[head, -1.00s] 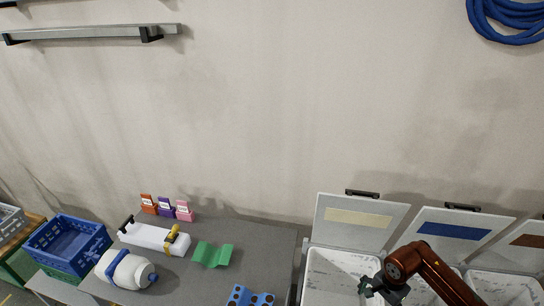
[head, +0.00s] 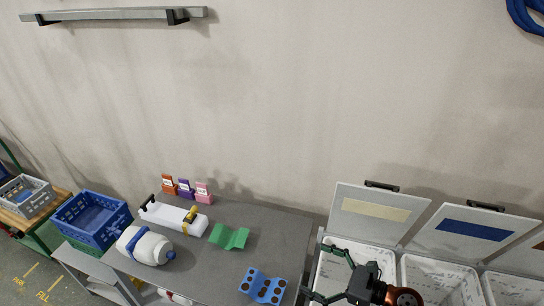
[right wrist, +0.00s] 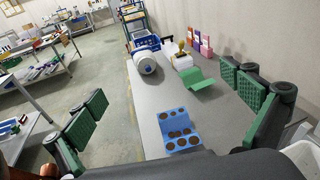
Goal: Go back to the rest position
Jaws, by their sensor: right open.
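My right gripper (head: 322,274) is open and empty. It shows at the bottom of the head view, pointing left, in front of the left white bin near the table's right end. In the right wrist view its two green-padded fingers (right wrist: 168,112) stand wide apart, with the table between them. A green corrugated sheet (head: 228,236) lies on the grey table (head: 262,222). A blue corrugated piece with brown round spots (head: 263,287) lies nearer the front edge. Both show in the right wrist view and are apart from the gripper. My left gripper is not in view.
White bins (head: 430,275) with raised lids (head: 370,212) stand at the right. A white bottle (head: 145,246), a white box with a yellow clamp (head: 172,217) and small coloured card holders (head: 186,189) are on the table. A blue crate (head: 92,220) stands at the left.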

